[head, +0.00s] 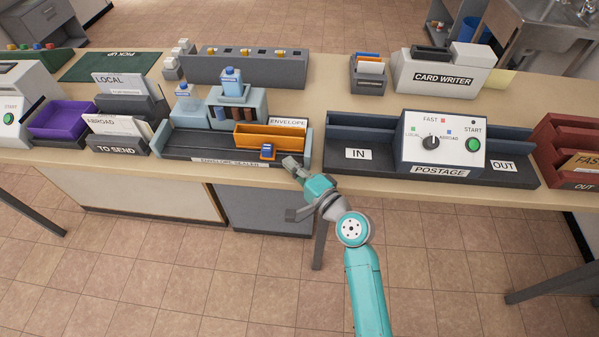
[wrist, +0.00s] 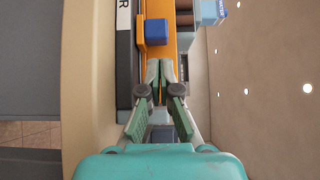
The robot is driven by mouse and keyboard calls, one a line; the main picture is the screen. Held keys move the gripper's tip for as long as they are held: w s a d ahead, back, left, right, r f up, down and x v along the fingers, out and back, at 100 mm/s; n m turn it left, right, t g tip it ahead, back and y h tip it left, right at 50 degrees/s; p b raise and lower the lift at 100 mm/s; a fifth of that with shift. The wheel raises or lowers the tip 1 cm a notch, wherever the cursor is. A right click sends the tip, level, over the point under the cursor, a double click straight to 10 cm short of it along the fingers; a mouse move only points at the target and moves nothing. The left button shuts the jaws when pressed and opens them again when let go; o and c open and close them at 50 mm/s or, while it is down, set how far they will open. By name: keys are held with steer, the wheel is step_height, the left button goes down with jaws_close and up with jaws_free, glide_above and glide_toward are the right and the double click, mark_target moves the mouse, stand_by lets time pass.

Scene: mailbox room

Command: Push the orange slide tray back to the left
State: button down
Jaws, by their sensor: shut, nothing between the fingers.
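The orange slide tray (head: 270,138) sits at the right part of the grey envelope sealer base (head: 185,155), with a blue block (head: 267,152) on its front side. In the wrist view the orange tray (wrist: 183,42) runs away from me and the blue block (wrist: 157,31) stands just beyond my fingertips. My gripper (head: 292,164) is at the right front end of the sealer, to the right of the blue block. The wrist view shows my gripper (wrist: 160,73) with its fingertips together and empty, a small gap short of the block.
The sealer's bottle unit (head: 232,105) stands left of and behind the tray. The postage machine (head: 440,142) with its IN tray is close on the right. A TO SEND letter holder (head: 118,146) stands to the left. Open floor lies in front of the counter.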

mark_target(273, 148)
steer(key=shift+x, duration=2.15)
steer(key=shift+a, duration=0.1)
